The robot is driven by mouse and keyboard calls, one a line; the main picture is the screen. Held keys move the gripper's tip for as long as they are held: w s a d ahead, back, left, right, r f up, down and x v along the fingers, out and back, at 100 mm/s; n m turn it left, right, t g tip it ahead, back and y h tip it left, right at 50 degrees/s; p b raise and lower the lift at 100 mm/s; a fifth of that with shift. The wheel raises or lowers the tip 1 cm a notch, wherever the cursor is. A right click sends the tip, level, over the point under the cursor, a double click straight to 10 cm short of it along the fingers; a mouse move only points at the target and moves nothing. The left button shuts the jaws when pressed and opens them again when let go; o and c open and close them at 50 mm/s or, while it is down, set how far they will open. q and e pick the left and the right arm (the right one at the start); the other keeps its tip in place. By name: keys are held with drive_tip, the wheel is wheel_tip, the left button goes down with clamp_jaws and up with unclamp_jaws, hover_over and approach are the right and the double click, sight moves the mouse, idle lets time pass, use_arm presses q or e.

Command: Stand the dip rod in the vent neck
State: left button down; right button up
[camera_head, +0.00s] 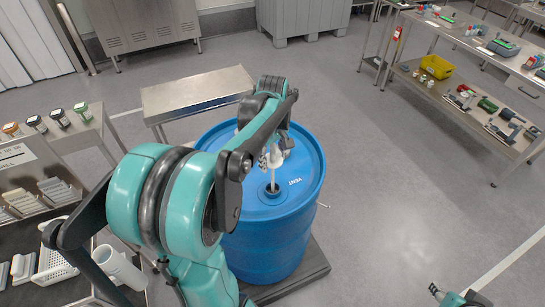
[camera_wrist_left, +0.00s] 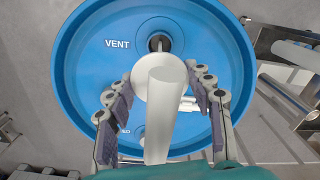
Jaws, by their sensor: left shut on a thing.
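The dip rod has a thin grey shaft (camera_head: 273,178) and a thick white handle with a round white collar in the left wrist view (camera_wrist_left: 168,105). My left gripper (camera_head: 274,156) is shut on the dip rod above the blue drum's lid; its fingers flank the collar in the left wrist view (camera_wrist_left: 160,86). The rod looks near upright. Its lower end meets the dark vent neck (camera_head: 272,190), beside the white VENT lettering; how deep it goes is hidden. The neck shows beyond the collar (camera_wrist_left: 159,42). My right gripper (camera_head: 453,294) is cut off at the bottom right, its opening unclear.
The blue drum (camera_head: 262,245) stands on a dark low platform (camera_head: 305,275). A steel table (camera_head: 195,92) is behind it, and racks with a white basket (camera_head: 52,263) are at left. A workbench (camera_head: 470,45) stands at right. The grey floor between is clear.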

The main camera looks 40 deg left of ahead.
sight(272, 172)
use_arm(q)
drive_tip(key=shift+f+b, duration=2.15)
drive_tip(key=shift+f, duration=1.2)
drive_tip(key=shift+f, duration=0.1)
wheel_tip(272, 172, down, 8)
drive_tip(key=b, duration=0.5)
drive_tip(key=shift+r, duration=0.2)
drive_tip(key=c, duration=0.6)
unclamp_jaws()
drive_tip(key=shift+o, duration=0.2)
drive_tip(key=shift+r, duration=0.1)
wheel_tip(272, 172, up, 12)
drive_tip(key=shift+f, duration=0.1)
